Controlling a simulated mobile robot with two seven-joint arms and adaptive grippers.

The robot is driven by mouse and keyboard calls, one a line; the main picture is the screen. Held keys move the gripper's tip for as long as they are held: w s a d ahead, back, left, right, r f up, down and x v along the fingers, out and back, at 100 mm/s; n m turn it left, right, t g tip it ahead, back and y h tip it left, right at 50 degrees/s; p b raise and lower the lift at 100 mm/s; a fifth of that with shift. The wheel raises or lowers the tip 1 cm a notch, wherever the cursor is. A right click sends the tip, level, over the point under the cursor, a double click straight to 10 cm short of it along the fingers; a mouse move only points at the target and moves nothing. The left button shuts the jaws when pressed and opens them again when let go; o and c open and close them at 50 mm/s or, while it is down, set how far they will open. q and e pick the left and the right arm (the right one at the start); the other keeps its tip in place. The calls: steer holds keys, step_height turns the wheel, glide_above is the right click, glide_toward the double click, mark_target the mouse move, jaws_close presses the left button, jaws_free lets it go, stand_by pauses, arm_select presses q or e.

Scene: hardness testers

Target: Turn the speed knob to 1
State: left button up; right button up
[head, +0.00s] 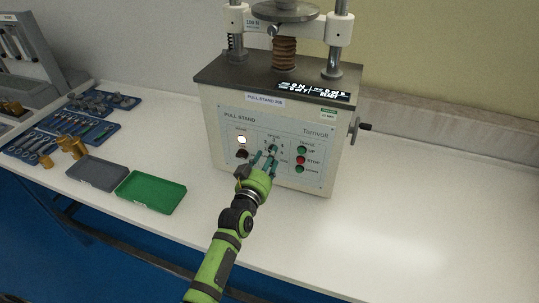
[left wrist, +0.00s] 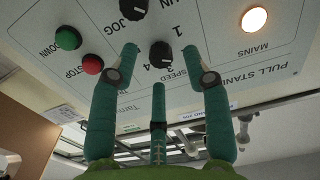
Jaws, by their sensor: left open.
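The black speed knob (head: 272,148) is on the front panel of the pull stand (head: 222,108). In the left wrist view, which shows the panel upside down, the speed knob (left wrist: 160,53) has the numeral 1 above it and a 4 at its lower left; I cannot tell surely which mark it points to. My left gripper (head: 264,159) is at the panel in front of the knob. In the left wrist view its teal fingers (left wrist: 160,66) are open, one on each side of the knob and a third below, with visible gaps. My right gripper is not in view.
A black jog knob (left wrist: 133,8), a red stop button (head: 300,160), green up and down buttons and a lit mains lamp (head: 242,139) share the panel. A green tray (head: 150,192) and grey tray (head: 97,173) lie left. The bench is clear at right.

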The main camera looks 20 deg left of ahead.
arm_select(q)
steer(key=shift+w, duration=0.65)
jaws_close()
steer(key=shift+f+n, duration=0.15)
steer(key=shift+n, duration=0.15)
